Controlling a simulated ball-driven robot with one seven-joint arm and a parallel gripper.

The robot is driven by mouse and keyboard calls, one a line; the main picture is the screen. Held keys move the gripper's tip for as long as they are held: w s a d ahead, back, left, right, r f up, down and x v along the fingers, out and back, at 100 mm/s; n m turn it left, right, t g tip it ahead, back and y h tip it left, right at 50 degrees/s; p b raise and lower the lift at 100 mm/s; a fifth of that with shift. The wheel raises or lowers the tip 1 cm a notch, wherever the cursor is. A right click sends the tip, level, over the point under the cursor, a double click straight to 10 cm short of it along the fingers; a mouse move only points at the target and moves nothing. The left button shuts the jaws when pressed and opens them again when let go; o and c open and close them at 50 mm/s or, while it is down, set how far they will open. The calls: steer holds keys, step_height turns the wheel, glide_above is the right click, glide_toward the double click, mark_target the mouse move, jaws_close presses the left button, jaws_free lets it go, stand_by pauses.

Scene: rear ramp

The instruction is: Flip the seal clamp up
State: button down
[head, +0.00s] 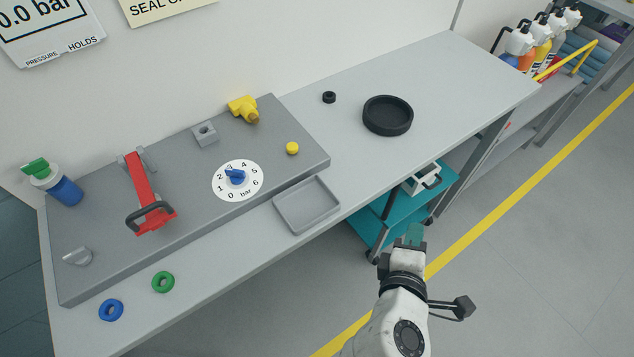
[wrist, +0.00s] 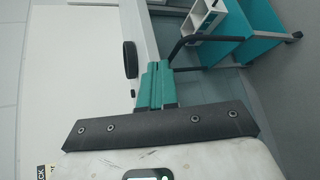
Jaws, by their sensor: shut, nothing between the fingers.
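The seal clamp (head: 148,190) is a red lever with a dark grey loop handle, on the raised grey panel at the left of the bench in the head view. It lies low, its hinge end at a grey bracket towards the wall and its handle towards the front edge. My gripper (head: 415,236) is at the lower right of the head view, off the bench's front edge and far from the clamp. In the wrist view its teal fingers (wrist: 156,85) are together and empty. The clamp does not show in the wrist view.
A grey tray (head: 307,204) and rings lie in front. A black dish (head: 387,115) stands right. A teal cart (head: 375,222) is below.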

steer(key=s+a+r+n+t+y+b, duration=0.1)
steer(key=a+r+n+t+y+b, duration=0.15)
steer(key=a+n+t+y, duration=0.95)
steer(key=s+a+n+g+y, duration=0.1)
steer(key=s+a+n+g, duration=0.1)
steer(key=a+n, duration=0.3)
steer(key=s+a+n+g+y, duration=0.2)
steer(key=s+a+n+g, duration=0.1)
steer(key=a, duration=0.7)
steer(key=s+a+n+g+y, duration=0.2)
steer(key=s+a+n, duration=0.2)
steer(key=a+n, duration=0.2)
steer(key=shift+s+a+f+n+g, duration=0.1)
steer(key=shift+a+f+n+g, duration=0.1)
steer(key=shift+a, duration=0.3)
steer(key=shift+s+a+f+n+g, duration=0.1)
steer(key=shift+a+f+g, duration=0.1)
steer(key=shift+a, duration=0.3)
steer(key=shift+w, duration=0.1)
steer(key=p, duration=0.1)
glide_toward(164, 222)
steer(key=x, duration=0.4)
steer(key=w+r+p, duration=0.1)
steer(key=w+a+r+p, duration=0.1)
steer(key=shift+a+r, duration=0.15)
steer(key=shift+r, duration=0.1)
steer(key=shift+w+r, duration=0.25)
steer(key=shift+r, duration=0.25)
